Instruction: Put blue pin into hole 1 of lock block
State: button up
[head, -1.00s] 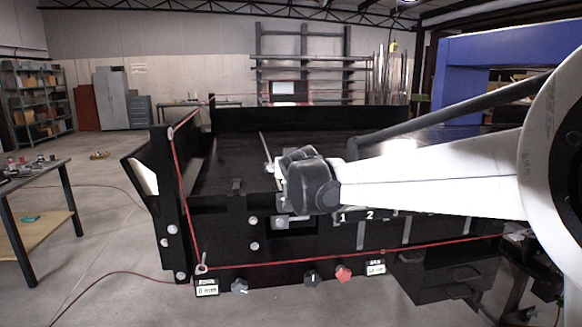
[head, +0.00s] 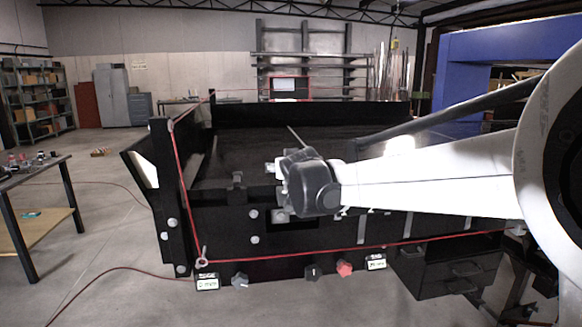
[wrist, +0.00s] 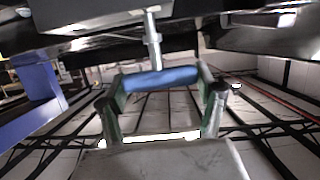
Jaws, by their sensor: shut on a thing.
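My gripper (wrist: 161,82) is shut on the blue pin (wrist: 160,78) in the wrist view, its two fingers on either end of the blue grip. The pin's metal shaft (wrist: 151,35) points up in the picture toward a dark surface; I cannot tell whether its tip touches anything. I cannot make out the lock block or hole 1 with certainty.
The black conveyor (head: 240,155) has raised walls and a red cord (head: 300,260) along its front. Knobs (head: 313,272) and small label boxes (head: 207,284) sit low on that side. A table (head: 35,180) stands at left, with open floor between.

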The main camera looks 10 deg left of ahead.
jog(key=shift+f, duration=0.35)
jog(key=o, duration=1.3)
jog(key=shift+o, duration=0.2)
jog(key=v, duration=1.2)
jog(key=s+d+f+m+g+h, duration=0.1)
jog(key=s+d+f, duration=0.2)
jog(key=s+d, duration=0.3)
jog(key=s+d+f+g+h+b, duration=0.1)
jog(key=s+d+f, duration=0.1)
jog(key=s+d, duration=0.35)
jog(key=s+d+f+m+g+h, duration=0.1)
jog(key=s+d+f+h, duration=0.2)
jog(key=d, duration=0.5)
jog(key=s+d+f+g, duration=0.1)
jog(key=s+d+f, duration=0.2)
jog(key=s, duration=0.3)
jog(key=s+d+f+g, duration=0.1)
jog(key=s+d+f, duration=0.1)
jog(key=s+f, duration=0.3)
jog(key=s+d+f+m+g, duration=0.1)
jog(key=s+d+f+g, duration=0.1)
jog(key=s, duration=0.6)
notch_tip(320, 180, down, 2)
jog(key=shift+s+d+f+y+b, duration=0.2)
jog(key=shift+s+d+y+b, duration=0.2)
jog(key=shift+d, duration=0.45)
